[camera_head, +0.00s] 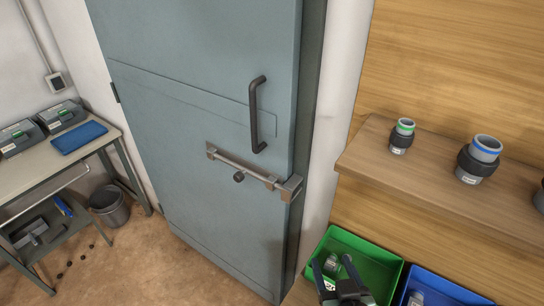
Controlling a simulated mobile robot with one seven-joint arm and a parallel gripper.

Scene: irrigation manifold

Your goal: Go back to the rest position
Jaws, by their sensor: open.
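My gripper (333,264) shows at the bottom edge of the head view, right of centre. Its two dark fingers point up and stand apart, open. It is in front of or over a green bin (372,252). A small grey fitting (331,265) shows between the fingers. I cannot tell how far the fingers are from it, but they are not closed on it. Most of my arm is out of view.
A wooden shelf (440,170) at right holds a green-ringed fitting (401,138) and a larger blue-ringed fitting (478,160). A blue bin (445,288) adjoins the green one. A grey-blue door (200,110) with a bar latch (250,175) fills the middle. A workbench (45,163) and bucket (110,207) stand left.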

